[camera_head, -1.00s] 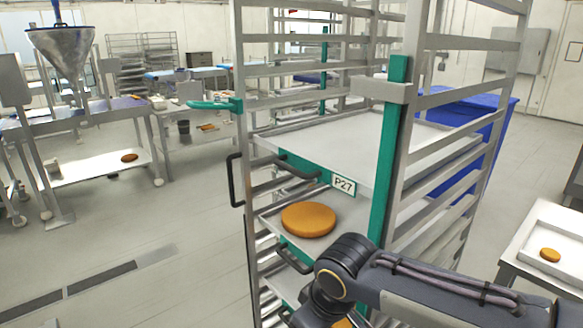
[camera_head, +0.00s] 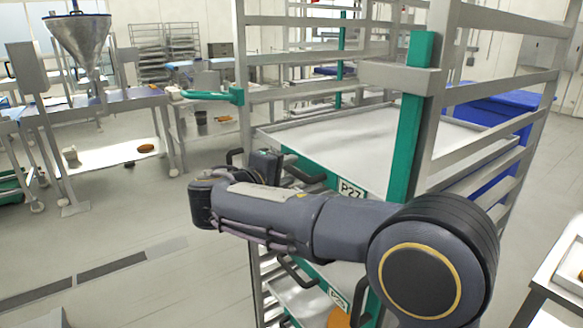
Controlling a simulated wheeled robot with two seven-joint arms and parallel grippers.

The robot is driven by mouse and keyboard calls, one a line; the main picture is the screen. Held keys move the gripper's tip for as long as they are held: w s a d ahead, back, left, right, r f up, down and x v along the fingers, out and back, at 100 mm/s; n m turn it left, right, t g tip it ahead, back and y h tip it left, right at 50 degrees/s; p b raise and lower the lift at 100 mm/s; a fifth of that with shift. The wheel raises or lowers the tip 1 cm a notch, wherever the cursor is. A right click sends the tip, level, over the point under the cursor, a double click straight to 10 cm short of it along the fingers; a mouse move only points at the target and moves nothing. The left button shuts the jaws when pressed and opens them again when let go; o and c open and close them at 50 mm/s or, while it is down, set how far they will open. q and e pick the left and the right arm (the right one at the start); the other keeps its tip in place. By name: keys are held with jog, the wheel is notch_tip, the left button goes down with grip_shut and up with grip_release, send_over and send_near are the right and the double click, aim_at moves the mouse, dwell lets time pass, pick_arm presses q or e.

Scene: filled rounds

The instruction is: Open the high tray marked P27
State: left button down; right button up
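The high tray (camera_head: 335,135) sits in the metal rack, its top surface pale and empty. Its green front bears the label P27 (camera_head: 351,189). Its dark handle (camera_head: 306,172) shows partly, just right of my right gripper (camera_head: 268,163). My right arm comes in from the right and crosses in front of the rack below the label. The gripper is a small dark shape at the tray's front left; its fingers are too hidden to tell open from shut, or whether it touches the handle. My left gripper is out of view.
The rack's green upright (camera_head: 410,120) stands right of the label. A green bar handle (camera_head: 205,95) sticks out left. A lower tray has its own label (camera_head: 338,298) and handle (camera_head: 298,270); an orange round (camera_head: 339,318) shows below. Floor left of the rack is open.

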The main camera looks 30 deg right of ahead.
jog(key=shift+x, duration=1)
jog(key=shift+c, duration=0.5)
grip_shut()
